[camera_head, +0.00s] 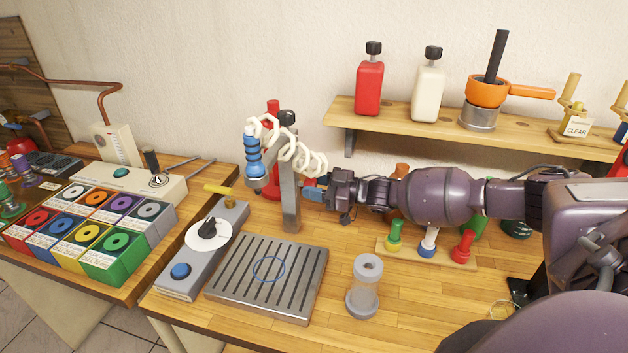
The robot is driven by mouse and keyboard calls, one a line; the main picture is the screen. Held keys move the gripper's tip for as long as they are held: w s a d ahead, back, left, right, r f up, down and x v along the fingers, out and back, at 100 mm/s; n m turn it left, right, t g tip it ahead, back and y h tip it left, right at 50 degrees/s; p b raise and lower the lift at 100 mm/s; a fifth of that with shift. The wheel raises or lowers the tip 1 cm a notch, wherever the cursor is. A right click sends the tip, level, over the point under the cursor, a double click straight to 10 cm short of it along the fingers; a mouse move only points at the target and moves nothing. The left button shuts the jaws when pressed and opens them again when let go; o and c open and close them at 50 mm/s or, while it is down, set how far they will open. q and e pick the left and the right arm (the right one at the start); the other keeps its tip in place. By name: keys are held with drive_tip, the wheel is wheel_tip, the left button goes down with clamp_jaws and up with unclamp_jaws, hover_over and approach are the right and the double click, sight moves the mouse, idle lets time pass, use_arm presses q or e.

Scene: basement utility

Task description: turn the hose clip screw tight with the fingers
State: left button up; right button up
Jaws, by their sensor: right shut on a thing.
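A white ribbed hose (296,155) loops from a blue ribbed nozzle (254,158) over the grey upright post (290,200). My right gripper (316,192) comes in from the right, beside the post and just below the hose's lower end. Its jaws are shut on a small blue piece at the post, which looks like the hose clip screw (312,194). The fingers hide most of it, and I cannot make out the clip band. My left gripper is not in view.
A grey control box (176,283) is left of the tray. Coloured knobs on a wooden rack (409,252) sit below my right arm. A shelf (400,124) with bottles runs behind.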

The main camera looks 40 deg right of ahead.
drive_tip(key=m+p, duration=0.1)
drive_tip(key=m, duration=0.1)
drive_tip(key=shift+m, duration=0.4)
drive_tip(key=m+p, duration=0.1)
drive_tip(key=m, duration=0.1)
drive_tip(key=shift+m+p, duration=0.3)
drive_tip(key=shift+m, duration=0.1)
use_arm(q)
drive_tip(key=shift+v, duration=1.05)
use_arm(e)
drive_tip(key=m, duration=0.5)
drive_tip(key=shift+d, duration=0.1)
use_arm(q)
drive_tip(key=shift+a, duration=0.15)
use_arm(e)
drive_tip(key=shift+m, duration=0.4)
drive_tip(key=o, duration=0.9)
drive_tip(key=shift+s+d+f, duration=0.1)
drive_tip(key=shift+s+d, duration=0.2)
drive_tip(key=shift+d, duration=0.05)
use_arm(q)
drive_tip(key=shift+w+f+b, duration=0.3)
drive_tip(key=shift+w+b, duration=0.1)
drive_tip(key=shift+b, duration=0.35)
use_arm(e)
drive_tip(key=v, duration=0.9)
drive_tip(key=shift+s+d, duration=0.2)
drive_tip(key=shift+s, duration=0.15)
